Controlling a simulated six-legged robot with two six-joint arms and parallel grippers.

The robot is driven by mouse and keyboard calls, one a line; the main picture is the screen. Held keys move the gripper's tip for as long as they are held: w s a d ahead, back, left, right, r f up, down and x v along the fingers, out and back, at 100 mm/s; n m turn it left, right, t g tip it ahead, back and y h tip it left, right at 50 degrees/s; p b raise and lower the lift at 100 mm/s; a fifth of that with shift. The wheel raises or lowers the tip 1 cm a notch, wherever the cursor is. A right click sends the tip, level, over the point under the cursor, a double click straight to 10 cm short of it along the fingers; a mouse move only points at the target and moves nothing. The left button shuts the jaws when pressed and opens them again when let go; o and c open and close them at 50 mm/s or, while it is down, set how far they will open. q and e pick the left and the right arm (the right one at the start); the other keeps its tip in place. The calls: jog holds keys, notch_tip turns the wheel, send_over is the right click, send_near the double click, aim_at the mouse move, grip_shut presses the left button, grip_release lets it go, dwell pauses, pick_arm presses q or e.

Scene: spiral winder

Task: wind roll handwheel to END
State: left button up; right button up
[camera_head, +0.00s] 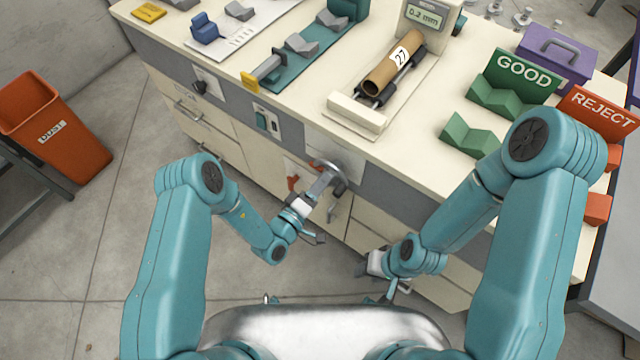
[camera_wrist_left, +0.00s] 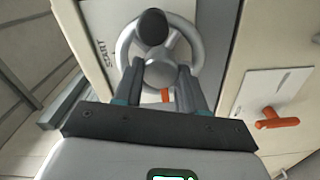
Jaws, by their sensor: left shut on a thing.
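The handwheel (camera_wrist_left: 197,45) is a silver spoked wheel with a dark knob (camera_wrist_left: 153,27), which is at the top of the rim in the left wrist view. In the head view the handwheel (camera_head: 326,163) is on the bench front, partly hidden by my left gripper (camera_head: 321,186). In the left wrist view my left gripper (camera_wrist_left: 158,70) is shut on the wheel, its fingers on either side of the hub. A START label (camera_wrist_left: 104,52) is left of the wheel; no END mark is readable. My right gripper (camera_head: 366,266) is low before the drawers, apart from the wheel; its fingers are unclear.
A brown tube marked 27 (camera_head: 383,76) lies on rollers on the bench top. An orange lever (camera_wrist_left: 277,123) is on a plate right of the wheel in the wrist view. An orange bin (camera_head: 60,125) stands left.

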pick_arm(q)
jog(key=shift+f, duration=0.1)
jog(key=o, duration=1.1)
jog(key=shift+c, duration=0.2)
jog(key=shift+a, duration=0.1)
jog(key=b+v, duration=0.2)
jog(key=v, duration=1.4)
jog(key=shift+s, duration=0.15)
